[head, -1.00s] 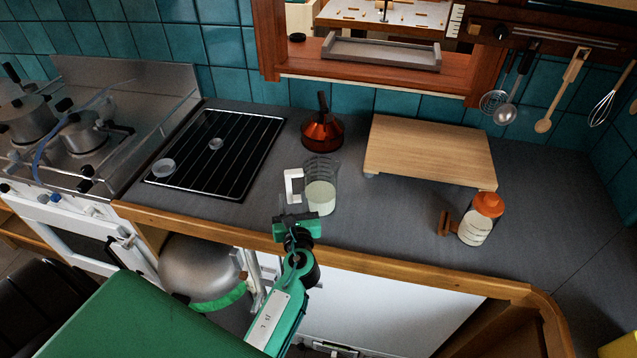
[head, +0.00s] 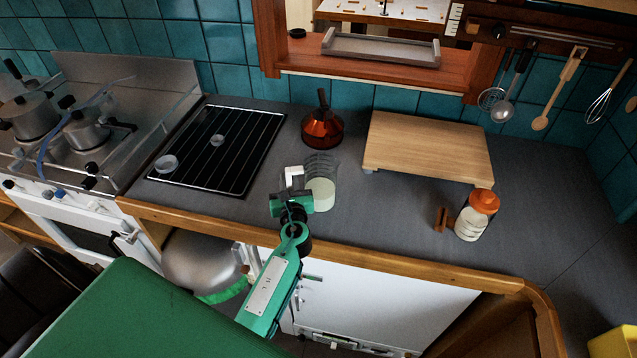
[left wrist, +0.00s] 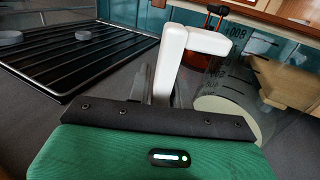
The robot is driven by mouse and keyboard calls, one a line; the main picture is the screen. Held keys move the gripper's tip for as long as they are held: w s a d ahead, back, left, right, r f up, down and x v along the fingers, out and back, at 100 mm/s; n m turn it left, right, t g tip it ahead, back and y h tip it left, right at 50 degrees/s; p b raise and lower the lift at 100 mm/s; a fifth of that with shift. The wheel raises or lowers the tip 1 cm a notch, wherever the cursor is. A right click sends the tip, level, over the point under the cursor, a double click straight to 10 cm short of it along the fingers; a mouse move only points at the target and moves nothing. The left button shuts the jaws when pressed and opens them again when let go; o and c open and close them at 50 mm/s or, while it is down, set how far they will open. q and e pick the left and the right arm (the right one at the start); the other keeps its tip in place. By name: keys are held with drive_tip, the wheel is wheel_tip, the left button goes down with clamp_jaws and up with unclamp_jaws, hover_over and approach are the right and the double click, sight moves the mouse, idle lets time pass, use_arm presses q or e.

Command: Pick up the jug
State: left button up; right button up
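The jug (head: 320,192) is a clear measuring jug with a white handle and pale contents, upright on the grey counter near its front edge. In the left wrist view its marked clear wall (left wrist: 236,85) is at the right, and its white handle (left wrist: 172,62) rises in front of the gripper. My left gripper (head: 293,188) is at the handle side of the jug. In the left wrist view its grey fingers (left wrist: 162,88) stand on either side of the lower handle, seemingly apart from it. Their tips are partly hidden by the handle. My right gripper is not in view.
A wooden board (head: 428,148) and an orange-lidded jar (head: 474,216) are to the right. A black rack (head: 215,150) lies to the left. The wooden counter edge (head: 390,260) runs below my gripper.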

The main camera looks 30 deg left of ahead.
use_arm(q)
clamp_jaws()
idle(1.1)
